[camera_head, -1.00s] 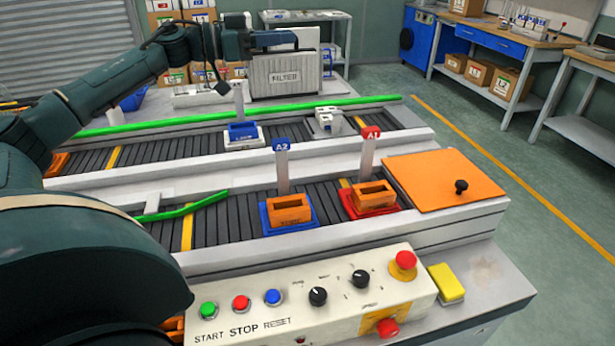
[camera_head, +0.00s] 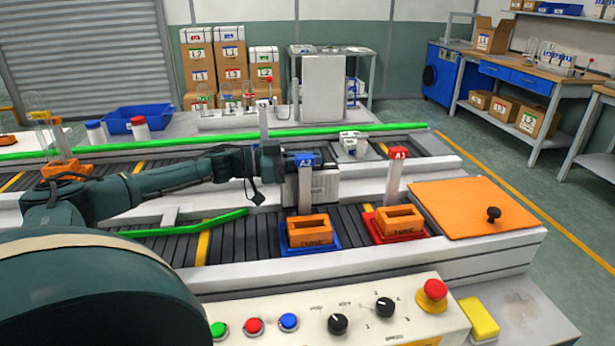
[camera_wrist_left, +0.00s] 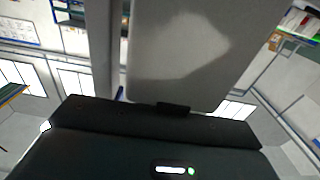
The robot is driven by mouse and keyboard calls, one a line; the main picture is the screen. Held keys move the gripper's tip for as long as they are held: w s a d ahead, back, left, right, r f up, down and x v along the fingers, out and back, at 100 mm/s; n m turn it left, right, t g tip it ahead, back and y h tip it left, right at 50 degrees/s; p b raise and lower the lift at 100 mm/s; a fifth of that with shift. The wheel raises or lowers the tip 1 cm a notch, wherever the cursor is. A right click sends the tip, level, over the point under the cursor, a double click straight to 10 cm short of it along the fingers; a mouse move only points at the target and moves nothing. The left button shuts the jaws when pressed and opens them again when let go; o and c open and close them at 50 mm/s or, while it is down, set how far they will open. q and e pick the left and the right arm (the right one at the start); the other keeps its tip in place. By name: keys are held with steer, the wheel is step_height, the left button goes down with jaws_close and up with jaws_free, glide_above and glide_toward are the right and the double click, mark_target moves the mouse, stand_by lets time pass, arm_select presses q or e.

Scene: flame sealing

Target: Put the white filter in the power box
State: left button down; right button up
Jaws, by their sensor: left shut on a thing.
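My left gripper (camera_head: 284,163) is shut on the white filter, a pale flat box (camera_head: 326,187). It holds the filter by its upper part over the conveyors, behind the A2 post (camera_head: 305,185), which hides part of it. The filter's label is not readable now. In the left wrist view, a large pale panel (camera_wrist_left: 190,45), apparently the filter, rises beyond the dark gripper body. A plain white upright panel (camera_head: 322,88) stands on the back table. I cannot tell which thing is the power box. My right gripper is not in view.
Orange blocks sit on a blue tray (camera_head: 335,247) and a red tray (camera_head: 422,236) in front. An orange lid (camera_head: 470,210) with a black knob lies at right. A button panel (camera_head: 370,310) is nearest. Green rails (camera_head: 185,226) edge the conveyors.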

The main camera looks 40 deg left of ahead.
arm_select(q)
steer(key=shift+f, duration=2)
steer(key=shift+f, duration=0.2)
steer(key=c, duration=1.5)
jaws_free()
